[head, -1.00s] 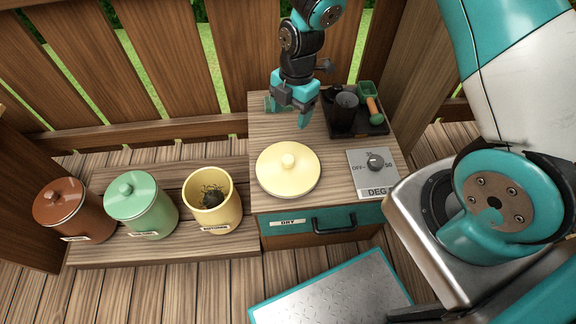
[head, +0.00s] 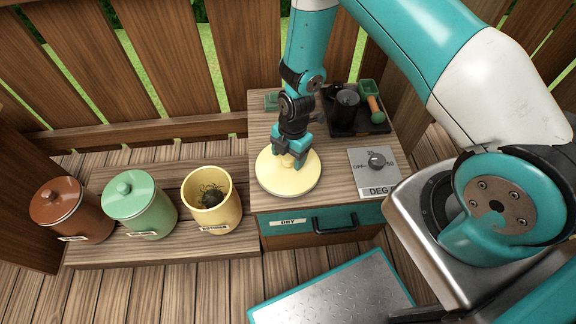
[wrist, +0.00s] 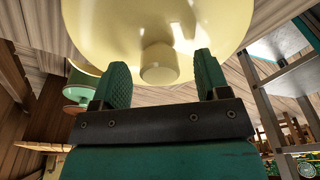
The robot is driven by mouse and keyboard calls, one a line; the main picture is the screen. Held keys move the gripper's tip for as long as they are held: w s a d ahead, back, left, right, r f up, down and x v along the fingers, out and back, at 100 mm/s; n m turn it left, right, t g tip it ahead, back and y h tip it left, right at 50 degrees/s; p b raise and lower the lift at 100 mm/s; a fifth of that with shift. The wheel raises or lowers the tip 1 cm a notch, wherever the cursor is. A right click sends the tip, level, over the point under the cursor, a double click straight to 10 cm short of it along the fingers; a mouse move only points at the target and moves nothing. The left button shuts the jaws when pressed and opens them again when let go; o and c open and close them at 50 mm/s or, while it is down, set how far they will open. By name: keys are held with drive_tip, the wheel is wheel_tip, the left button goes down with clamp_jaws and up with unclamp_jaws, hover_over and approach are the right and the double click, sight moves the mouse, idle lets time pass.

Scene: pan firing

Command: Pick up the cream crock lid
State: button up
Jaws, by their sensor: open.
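The cream crock lid (head: 270,183) lies flat on the wooden cabinet top, a round disc with a knob in its middle. My gripper (head: 292,160) is open just over the lid and hides its knob in the head view. In the wrist view, the lid (wrist: 110,35) fills the top and its knob (wrist: 159,63) stands between the two open fingers of my gripper (wrist: 163,82), with gaps on both sides. The cream crock (head: 213,213) stands open to the left, with dark, stringy stuff inside.
A green lidded crock (head: 142,208) and a brown one (head: 72,212) stand left of the cream crock. A dark tray (head: 372,127) with a black cup (head: 345,108) and a green-and-orange tool lies behind right. A dial panel (head: 374,172) sits right of the lid.

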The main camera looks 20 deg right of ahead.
sight(288, 157)
drive_tip(key=shift+a+f, duration=0.15)
drive_tip(key=shift+f, duration=0.55)
drive_tip(key=c, duration=1.2)
drive_tip(key=shift+o, duration=0.2)
drive_tip(key=shift+r, duration=0.15)
wheel_tip(288, 157, up, 20)
drive_tip(key=p, duration=0.2)
drive_tip(key=d+r+m+t+p, duration=0.1)
drive_tip(key=d+m+p, duration=0.4)
drive_tip(key=m, duration=0.6)
drive_tip(key=d+r+m+t+h+p, duration=0.1)
drive_tip(key=d+r+m+p, duration=0.2)
drive_tip(key=m, duration=0.9)
drive_tip(key=d+p, duration=0.2)
drive_tip(key=p, duration=0.1)
drive_tip(key=shift+s+t+h, duration=0.3)
